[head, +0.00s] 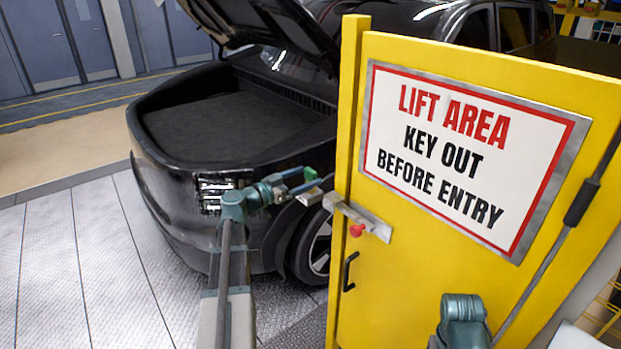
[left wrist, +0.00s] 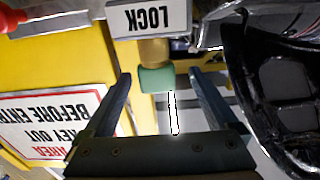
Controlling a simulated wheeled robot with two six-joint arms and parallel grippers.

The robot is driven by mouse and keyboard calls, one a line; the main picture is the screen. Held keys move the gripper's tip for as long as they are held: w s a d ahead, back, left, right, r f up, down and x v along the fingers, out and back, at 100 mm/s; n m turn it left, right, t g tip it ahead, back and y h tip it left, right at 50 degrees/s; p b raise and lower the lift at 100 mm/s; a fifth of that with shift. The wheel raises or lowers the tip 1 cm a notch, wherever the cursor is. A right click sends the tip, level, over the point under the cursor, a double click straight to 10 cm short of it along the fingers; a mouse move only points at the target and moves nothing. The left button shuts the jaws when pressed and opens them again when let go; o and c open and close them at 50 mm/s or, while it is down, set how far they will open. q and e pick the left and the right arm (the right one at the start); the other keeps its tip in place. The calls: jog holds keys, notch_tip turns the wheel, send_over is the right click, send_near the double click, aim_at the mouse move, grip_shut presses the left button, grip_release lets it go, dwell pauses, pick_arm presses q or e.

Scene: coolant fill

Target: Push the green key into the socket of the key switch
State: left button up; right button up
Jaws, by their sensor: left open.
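The green key (left wrist: 157,78) is in the left wrist view, between the fingertips of my left gripper (left wrist: 159,74), with gaps on both sides. A brass-coloured piece (left wrist: 153,51) lies directly beyond it, beside a pale plate reading LOCK (left wrist: 150,18), upside down. How deep the key sits in any socket is hidden. In the head view my left gripper (head: 303,183) is open beside the yellow panel's left edge, with a small green piece (head: 309,173) at its tips. My right gripper is not in view; only part of my right arm shows at the bottom.
A yellow panel (head: 480,270) with a LIFT AREA sign (head: 470,150) fills the right side. It carries a metal latch with a red knob (head: 356,230) and a black handle (head: 349,271). A black car (head: 160,165) with its lid raised stands behind. The floor at left is clear.

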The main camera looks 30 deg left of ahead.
pick_arm(q)
jog(key=shift+w+d+r, duration=0.15)
jog(key=shift+w+d, duration=0.1)
jog(key=shift+w, duration=0.2)
jog(key=x, duration=0.4)
jog(key=shift+d+r, duration=0.1)
jog(key=shift+d, duration=0.05)
grip_shut()
jog(key=shift+r+p, duration=0.2)
jog(key=shift+p, duration=0.25)
jog(key=s+d+r+p, duration=0.2)
jog(key=s+d, duration=0.1)
jog(key=s, duration=0.4)
jog(key=s+d+r+p, duration=0.2)
jog(key=s+d, duration=0.1)
jog(key=s, duration=0.4)
jog(key=shift+s+d+r, duration=0.25)
jog(key=shift+s+r, duration=0.05)
jog(key=shift+s, duration=0.05)
